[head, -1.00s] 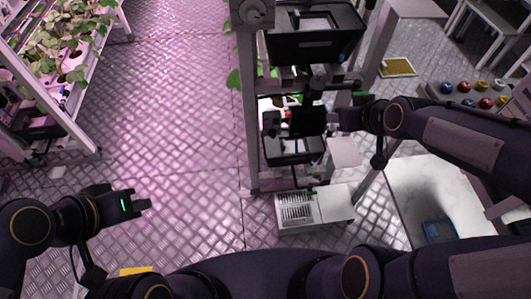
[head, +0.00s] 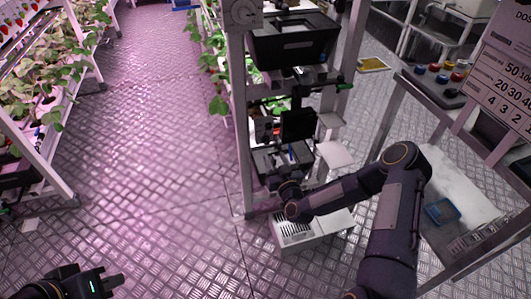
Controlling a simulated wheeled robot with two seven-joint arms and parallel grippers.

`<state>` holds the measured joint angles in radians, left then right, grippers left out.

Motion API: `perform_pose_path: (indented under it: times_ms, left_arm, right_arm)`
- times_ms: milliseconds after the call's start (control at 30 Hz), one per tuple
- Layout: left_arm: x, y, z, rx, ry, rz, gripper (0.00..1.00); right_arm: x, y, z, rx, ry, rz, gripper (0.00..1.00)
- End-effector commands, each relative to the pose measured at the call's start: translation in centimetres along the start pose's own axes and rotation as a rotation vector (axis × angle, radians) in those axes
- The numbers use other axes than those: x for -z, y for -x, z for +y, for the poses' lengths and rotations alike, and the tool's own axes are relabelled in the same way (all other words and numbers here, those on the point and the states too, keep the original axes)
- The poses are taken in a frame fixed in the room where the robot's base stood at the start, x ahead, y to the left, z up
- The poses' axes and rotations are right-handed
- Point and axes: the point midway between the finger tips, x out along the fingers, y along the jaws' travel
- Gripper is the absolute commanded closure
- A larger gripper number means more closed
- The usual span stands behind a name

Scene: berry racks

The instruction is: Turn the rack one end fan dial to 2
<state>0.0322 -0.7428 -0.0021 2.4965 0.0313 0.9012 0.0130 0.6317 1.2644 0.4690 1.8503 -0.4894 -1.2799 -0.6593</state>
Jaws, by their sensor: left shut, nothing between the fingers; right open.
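A grey plate with a round dial (head: 240,13) sits at the top of the near post of the middle rack (head: 238,110), at the top edge of the head view. Its marks and pointer are too small to read. My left gripper (head: 118,281) is shut and empty at the lower left, low and far from the dial. My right gripper (head: 287,184) is open in front of the rack's lower trays, well below the dial. Its fingers are hard to make out against the dark trays.
A white vented box (head: 297,232) stands on the floor at the rack's foot. A planted rack (head: 60,185) stands at the left. At the right is a bench with coloured knobs (head: 440,78) and a sign (head: 505,85). The aisle floor is clear.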

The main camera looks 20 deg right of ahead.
Motion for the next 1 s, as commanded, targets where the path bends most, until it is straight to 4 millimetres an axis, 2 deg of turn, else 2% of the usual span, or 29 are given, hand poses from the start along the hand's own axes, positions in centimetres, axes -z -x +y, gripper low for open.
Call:
perform_pose_path:
  times_ms: [433,600,833,1000]
  left_arm:
    - [-0.1,-0.2,-0.1,0.000,0.000,0.000,1.00]
    - [-0.1,-0.3,-0.1,0.000,0.000,0.000,1.00]
    - [-0.1,-0.3,-0.1,0.000,0.000,0.000,1.00]
    - [-0.1,-0.3,-0.1,0.000,0.000,0.000,1.00]
  right_arm:
    - [0.1,-6.4,-0.1,0.001,0.001,0.001,0.57]
    - [0.1,-7.3,-0.1,0.002,0.000,-0.001,0.57]
    - [0.1,-7.4,-0.1,0.002,0.000,-0.001,0.57]
    - [0.1,-7.4,-0.1,0.002,0.000,-0.001,0.78]
